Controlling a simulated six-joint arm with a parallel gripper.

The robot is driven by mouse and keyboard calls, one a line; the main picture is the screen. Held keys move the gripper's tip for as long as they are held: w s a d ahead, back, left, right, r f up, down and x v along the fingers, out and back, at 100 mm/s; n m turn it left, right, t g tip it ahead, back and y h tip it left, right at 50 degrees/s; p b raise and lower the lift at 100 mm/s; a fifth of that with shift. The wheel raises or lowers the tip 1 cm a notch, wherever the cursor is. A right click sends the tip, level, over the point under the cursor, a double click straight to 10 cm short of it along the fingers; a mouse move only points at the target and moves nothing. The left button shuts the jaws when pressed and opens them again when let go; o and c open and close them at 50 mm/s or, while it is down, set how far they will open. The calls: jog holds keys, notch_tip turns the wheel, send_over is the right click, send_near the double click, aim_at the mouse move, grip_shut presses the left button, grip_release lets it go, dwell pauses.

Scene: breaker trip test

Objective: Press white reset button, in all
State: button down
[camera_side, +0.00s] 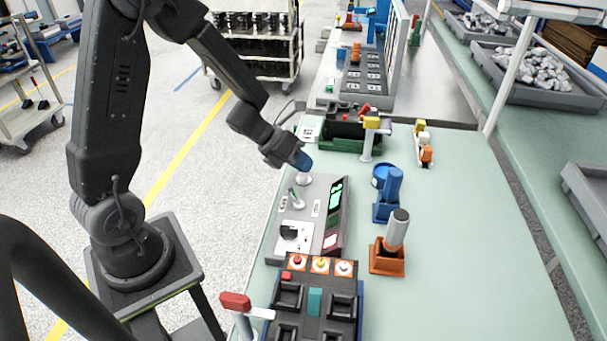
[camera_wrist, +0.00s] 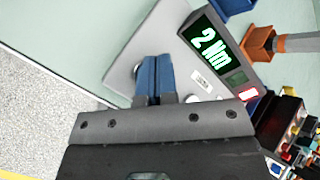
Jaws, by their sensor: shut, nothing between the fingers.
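The white button (camera_side: 344,267) sits at the right end of a row on the dark panel (camera_side: 316,290), beside a yellow button (camera_side: 320,265) and a red button (camera_side: 297,261). My gripper (camera_side: 303,162) is well behind this panel, over the far end of the grey tester. Its blue fingers are shut together and empty; they also show in the wrist view (camera_wrist: 152,76). The fingertips are close above a pale round post (camera_side: 304,178); I cannot tell whether they touch it.
The grey tester (camera_side: 327,187) has a lit green screen, reading "2 Nm" in the wrist view (camera_wrist: 208,46), and a red light (camera_side: 331,241). Tools stand in a blue holder (camera_side: 384,212) and an orange holder (camera_side: 387,262). The green tabletop (camera_side: 470,250) is clear at right.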

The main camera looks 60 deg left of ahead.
jog(key=shift+f, duration=0.45)
dwell(0.6)
jog(key=shift+r, duration=0.95)
jog(key=shift+r, duration=2.5)
